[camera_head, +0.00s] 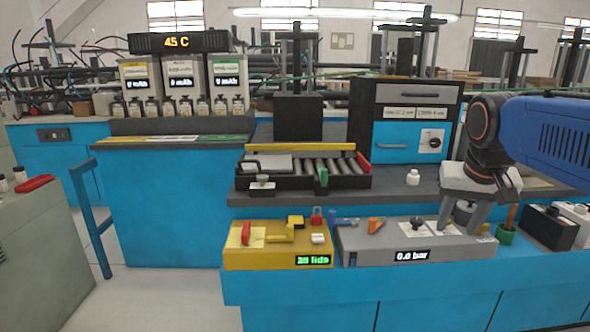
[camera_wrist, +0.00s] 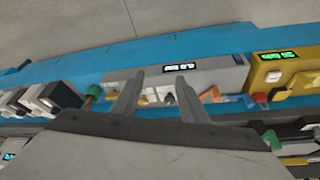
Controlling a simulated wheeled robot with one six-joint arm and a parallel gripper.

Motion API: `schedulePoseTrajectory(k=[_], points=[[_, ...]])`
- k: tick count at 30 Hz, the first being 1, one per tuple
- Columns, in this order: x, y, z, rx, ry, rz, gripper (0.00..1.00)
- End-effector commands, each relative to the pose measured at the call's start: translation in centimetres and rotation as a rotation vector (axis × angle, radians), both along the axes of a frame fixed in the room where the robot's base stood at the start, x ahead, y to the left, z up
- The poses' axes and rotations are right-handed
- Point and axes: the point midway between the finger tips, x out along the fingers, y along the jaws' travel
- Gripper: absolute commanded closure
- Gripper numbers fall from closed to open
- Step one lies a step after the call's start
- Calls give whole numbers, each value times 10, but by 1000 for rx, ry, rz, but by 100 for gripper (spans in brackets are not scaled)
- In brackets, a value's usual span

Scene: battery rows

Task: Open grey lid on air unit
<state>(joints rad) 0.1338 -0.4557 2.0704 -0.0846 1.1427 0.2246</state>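The air unit (camera_head: 375,243) is a long grey box with a "0.0 bar" display on its front, standing on the blue bench. It also shows in the wrist view (camera_wrist: 222,76). A round grey part, apparently the lid (camera_head: 463,212), sits on the right part of its top, partly hidden by my fingers. My gripper (camera_head: 458,230) points down over that end of the unit. In the wrist view my gripper (camera_wrist: 157,80) has its two fingers apart, with small parts of the unit visible between them. I cannot tell whether either finger touches the lid.
A yellow unit (camera_head: 262,258) with a green display stands left of the air unit. A blue-handled piece (camera_head: 343,221) and an orange piece (camera_head: 375,224) are on the air unit's left part. A green cup (camera_head: 505,236) and black box (camera_head: 548,228) stand close on the right.

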Motion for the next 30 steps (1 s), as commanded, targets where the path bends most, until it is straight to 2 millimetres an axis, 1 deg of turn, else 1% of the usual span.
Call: schedulePoseTrajectory(k=[1,3,5,12,15,18,20,21,23,24,25,30], points=[[-15,9,-13,1,-1,32,60],[-33,19,-30,0,-3,73,60],[-47,27,-46,-1,-5,108,60],[-105,54,-111,-3,-13,243,60],[-124,61,-134,-3,-17,287,60],[-137,66,-151,-5,-19,318,60],[-141,67,-157,-6,-20,329,60],[-144,68,-160,-5,-21,335,70],[-146,69,-163,-6,-20,340,84],[-146,69,-164,-6,-20,342,94],[-146,69,-164,-6,-20,342,100],[-145,69,-162,-1,-21,330,100]])
